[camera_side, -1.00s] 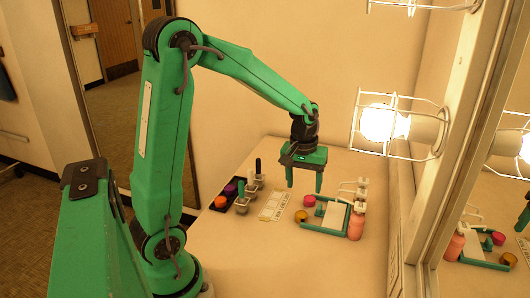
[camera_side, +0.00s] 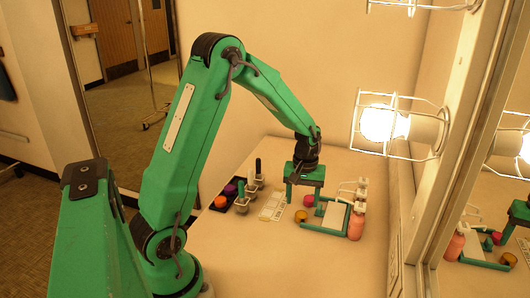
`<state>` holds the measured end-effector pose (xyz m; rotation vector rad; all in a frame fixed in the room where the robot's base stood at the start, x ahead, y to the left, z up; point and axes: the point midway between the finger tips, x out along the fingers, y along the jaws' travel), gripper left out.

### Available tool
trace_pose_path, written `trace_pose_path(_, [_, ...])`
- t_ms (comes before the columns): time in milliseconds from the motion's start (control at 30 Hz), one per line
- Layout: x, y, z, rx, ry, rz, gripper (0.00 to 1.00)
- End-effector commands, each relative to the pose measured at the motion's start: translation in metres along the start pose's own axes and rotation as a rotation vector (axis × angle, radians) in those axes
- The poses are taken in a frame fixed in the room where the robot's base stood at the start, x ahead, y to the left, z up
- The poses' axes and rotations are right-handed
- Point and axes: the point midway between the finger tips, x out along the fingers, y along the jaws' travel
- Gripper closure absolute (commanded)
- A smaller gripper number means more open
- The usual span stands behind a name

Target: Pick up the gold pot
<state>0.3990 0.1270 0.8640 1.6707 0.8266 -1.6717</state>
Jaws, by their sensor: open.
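The gold pot (camera_side: 301,216) sits on the counter, left of the green-framed tray (camera_side: 322,230). A red-pink pot (camera_side: 308,201) sits just behind it, partly close under my gripper. My gripper (camera_side: 303,200) points down with its two green fingers spread, open and empty. It is above and behind the gold pot, near the red-pink pot, and apart from the gold pot. Whether the fingers touch the counter or straddle the red-pink pot I cannot tell.
A pink bottle (camera_side: 356,224) stands at the tray's right end. A dark tray with an orange pot (camera_side: 221,202) and a purple pot (camera_side: 230,189) lies left. A pale card (camera_side: 272,207) lies between. A caged bulb (camera_side: 380,123) and mirror are right. The front counter is clear.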

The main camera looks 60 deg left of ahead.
Motion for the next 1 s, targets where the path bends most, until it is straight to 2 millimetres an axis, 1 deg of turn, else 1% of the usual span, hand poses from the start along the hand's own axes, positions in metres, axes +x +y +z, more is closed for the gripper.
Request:
trace_pose_path(267, [0.005, 0.0, 0.0, 0.001, 0.0, 0.0, 0.4])
trace_pose_path(367, [0.013, 0.0, 0.001, 0.001, -0.002, -0.002, 0.4])
trace_pose_path(600, [0.04, 0.001, 0.002, 0.001, -0.002, -0.001, 0.4])
trace_pose_path(733, [0.05, 0.001, 0.002, 0.001, -0.001, -0.001, 0.4])
trace_pose_path(833, [0.053, 0.001, 0.002, 0.001, 0.0, 0.0, 0.4])
trace_pose_path(1000, [0.053, 0.001, 0.002, 0.001, 0.0, 0.0, 0.4])
